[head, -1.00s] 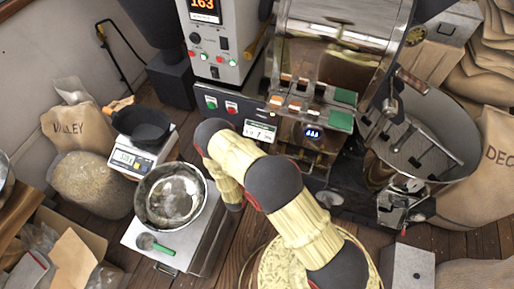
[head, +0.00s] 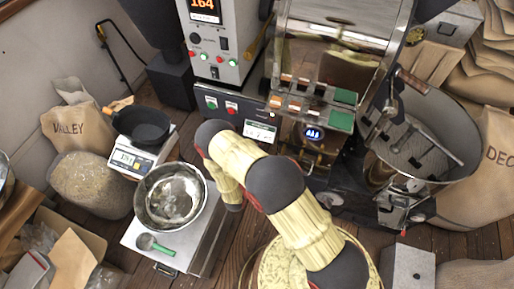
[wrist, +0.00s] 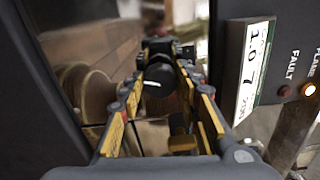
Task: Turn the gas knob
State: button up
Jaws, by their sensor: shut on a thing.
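The black gas knob (wrist: 160,79) with a white pointer mark shows in the wrist view, between the fingertips of my gripper (wrist: 163,62). My gripper is shut on it; the mark lies nearly level in the picture. In the head view my arm hides the knob and the gripper's fingers. A small white readout (wrist: 252,75) sits to the right of the knob on a dark panel; it also shows in the head view (head: 260,131).
The roaster's control cabinet (head: 224,60) stands behind my arm. A steel bowl (head: 146,207) and a green-handled scoop (head: 158,246) rest on a low stand at the left. A scale (head: 130,160) holds a black pan. The round cooling bin (head: 462,172) is at the right.

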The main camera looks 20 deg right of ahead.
jog(key=o, duration=1.2)
jog(key=shift+c, duration=0.2)
jog(key=shift+s, duration=0.1)
jog(key=v, duration=1.2)
